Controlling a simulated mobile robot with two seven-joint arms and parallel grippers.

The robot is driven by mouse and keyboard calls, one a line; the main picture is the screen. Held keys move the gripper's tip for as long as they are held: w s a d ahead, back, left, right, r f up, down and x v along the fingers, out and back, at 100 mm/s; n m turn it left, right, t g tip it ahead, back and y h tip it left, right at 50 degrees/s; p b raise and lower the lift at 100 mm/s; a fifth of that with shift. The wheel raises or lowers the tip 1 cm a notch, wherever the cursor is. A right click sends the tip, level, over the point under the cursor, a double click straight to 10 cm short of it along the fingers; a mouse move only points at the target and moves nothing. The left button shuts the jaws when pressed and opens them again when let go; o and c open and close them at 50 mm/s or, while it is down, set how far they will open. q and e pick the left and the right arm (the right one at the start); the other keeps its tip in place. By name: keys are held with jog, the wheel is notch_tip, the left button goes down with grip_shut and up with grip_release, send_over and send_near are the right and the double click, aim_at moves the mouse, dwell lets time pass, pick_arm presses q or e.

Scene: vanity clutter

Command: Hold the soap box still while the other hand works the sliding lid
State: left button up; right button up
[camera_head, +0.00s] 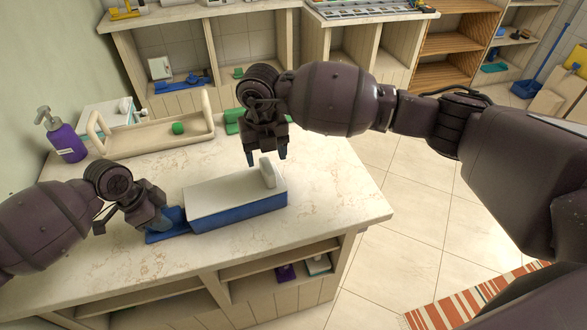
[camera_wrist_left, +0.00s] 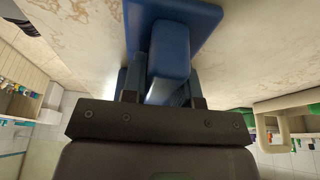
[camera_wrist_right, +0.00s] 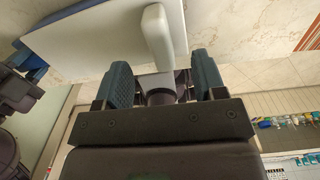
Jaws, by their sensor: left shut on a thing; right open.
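The soap box (camera_head: 240,214) lies on the marble counter, with a blue body and a white sliding lid (camera_head: 225,192). An upright white grip (camera_head: 268,172) stands near the lid's right end. My left gripper (camera_head: 165,217) is shut on the blue upright handle (camera_wrist_left: 170,50) on the flat blue piece at the box's left end. My right gripper (camera_head: 266,157) is open above the lid's right end. In the right wrist view the white grip (camera_wrist_right: 158,38) lies ahead, between the lines of the open fingers; contact is not visible.
A beige tray (camera_head: 150,142) with a green item (camera_head: 178,128) stands behind the box. A purple pump bottle (camera_head: 65,140) stands at the back left. The counter front and right end are clear. A striped rug (camera_head: 450,305) lies on the floor.

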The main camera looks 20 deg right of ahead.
jog(key=shift+r, duration=1.8)
pick_arm(q)
jog(key=o, duration=1.7)
jog(key=shift+o, duration=0.2)
jog(key=shift+r, duration=0.15)
pick_arm(e)
jog(key=shift+r, duration=0.15)
pick_arm(q)
jog(key=shift+r+p, duration=0.4)
jog(key=shift+r, duration=0.05)
pick_arm(e)
jog(key=shift+r, duration=0.5)
pick_arm(q)
jog(key=shift+r, duration=0.2)
pick_arm(e)
jog(key=shift+r, duration=0.2)
pick_arm(q)
jog(key=shift+r+p, duration=0.3)
pick_arm(e)
jog(key=shift+r, duration=0.35)
pick_arm(q)
jog(key=shift+r+p, duration=0.35)
jog(key=shift+r, duration=0.25)
pick_arm(e)
jog(key=shift+r, duration=0.7)
